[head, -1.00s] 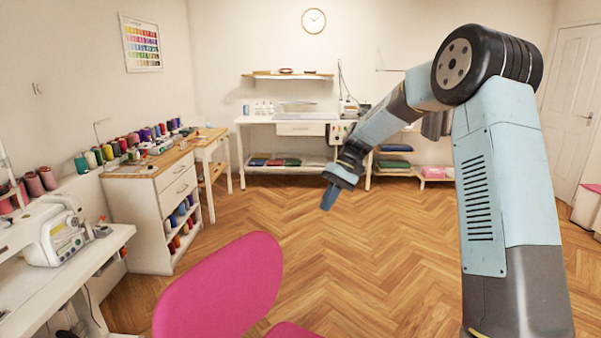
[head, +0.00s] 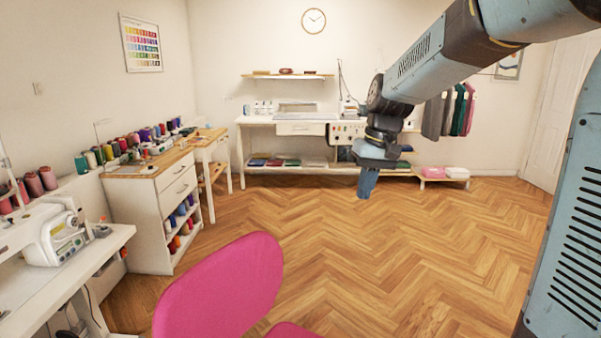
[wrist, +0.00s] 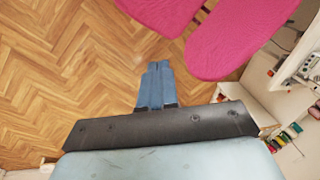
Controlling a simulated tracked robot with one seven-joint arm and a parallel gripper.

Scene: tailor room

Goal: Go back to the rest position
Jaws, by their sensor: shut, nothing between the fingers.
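My gripper (head: 366,185) hangs in the air over the open wood floor, in front of the back worktable, with its fingers pointing down. In the wrist view its blue fingers (wrist: 158,68) lie close together with nothing between them, so it is shut and empty. My arm reaches in from the right side of the head view and bends down to the gripper.
A pink chair (head: 225,295) stands in the foreground; it also shows in the wrist view (wrist: 235,38). A sewing machine (head: 45,232) is on the left table. A thread cabinet (head: 150,215) and a back worktable (head: 262,121) line the walls. The middle floor (head: 400,245) is clear.

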